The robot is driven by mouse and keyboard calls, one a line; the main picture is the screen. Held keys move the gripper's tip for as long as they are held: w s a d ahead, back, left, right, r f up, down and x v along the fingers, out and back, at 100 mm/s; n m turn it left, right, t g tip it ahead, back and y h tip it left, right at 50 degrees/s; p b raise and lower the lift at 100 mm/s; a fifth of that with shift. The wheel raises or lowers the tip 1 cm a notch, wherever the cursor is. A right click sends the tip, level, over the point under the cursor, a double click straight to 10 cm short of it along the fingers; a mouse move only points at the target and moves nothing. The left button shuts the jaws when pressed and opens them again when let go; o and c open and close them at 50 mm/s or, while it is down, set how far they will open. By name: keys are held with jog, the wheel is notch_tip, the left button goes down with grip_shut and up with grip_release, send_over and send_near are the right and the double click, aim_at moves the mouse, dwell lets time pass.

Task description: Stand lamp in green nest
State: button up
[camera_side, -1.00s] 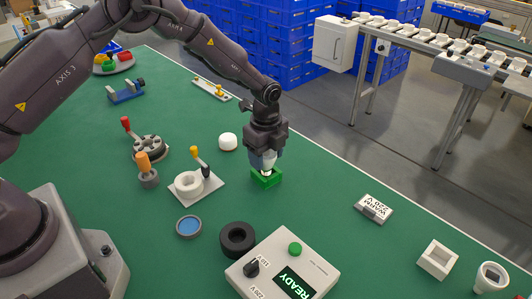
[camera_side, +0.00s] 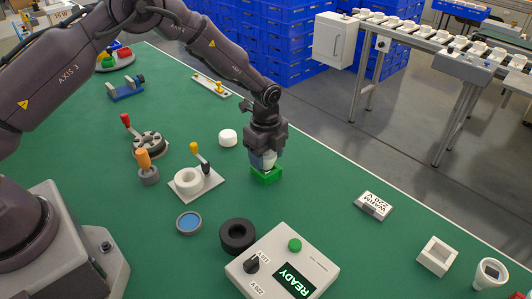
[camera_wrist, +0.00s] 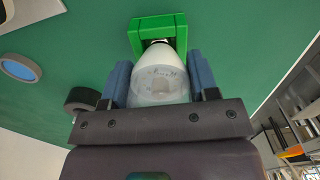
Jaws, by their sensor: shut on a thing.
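My gripper (camera_side: 264,158) is shut on the lamp and points straight down over the green nest (camera_side: 267,178). In the wrist view the white lamp (camera_wrist: 159,82) sits between my two blue-grey finger pads. Its narrow end points into the opening of the green nest (camera_wrist: 178,30). In the side view only a sliver of the lamp shows between the fingers and the nest. The lamp looks upright, with its lower end at or inside the nest's opening. How deep it sits is hidden.
A white round puck (camera_side: 228,137) and a white ring fixture with a yellow-topped lever (camera_side: 188,181) stand left of the nest. A black ring (camera_side: 237,236) and a READY control box (camera_side: 283,265) lie in front. A WARM 220 V block (camera_side: 373,206) is at the right. Green table between is clear.

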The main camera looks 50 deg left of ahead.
jog(key=o, duration=1)
notch_tip(320, 180, up, 13)
jog(key=shift+f, duration=0.1)
